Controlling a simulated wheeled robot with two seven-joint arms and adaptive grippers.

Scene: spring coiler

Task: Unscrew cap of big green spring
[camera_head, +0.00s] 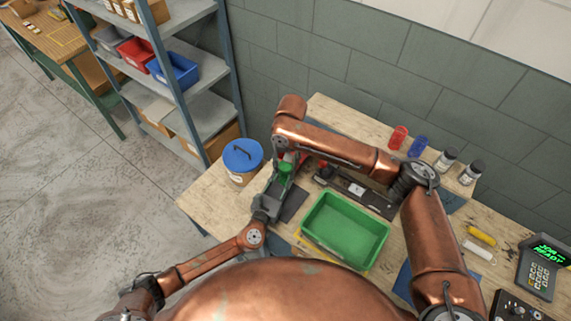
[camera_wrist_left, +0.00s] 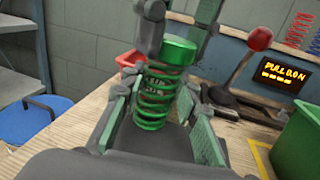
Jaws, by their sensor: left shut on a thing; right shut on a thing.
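The big green spring (camera_wrist_left: 156,96) stands upright between the fingers of my left gripper (camera_wrist_left: 155,118), which is shut on it. The smooth green cap (camera_wrist_left: 174,51) sits on the spring's top. The fingers of my right gripper (camera_wrist_left: 180,25) come down from above, on either side of the cap, and are shut on it. In the head view the green cap (camera_head: 285,168) shows small above my left gripper (camera_head: 280,186). My right arm arches over from the right, with its gripper (camera_head: 287,156) above the cap. The thread between cap and spring is hidden.
A green bin (camera_head: 345,229) stands right of the grippers. A blue-lidded bucket (camera_head: 242,160) stands close on the left. A lever with a red knob (camera_wrist_left: 260,38) and a display panel (camera_wrist_left: 280,76) stand behind.

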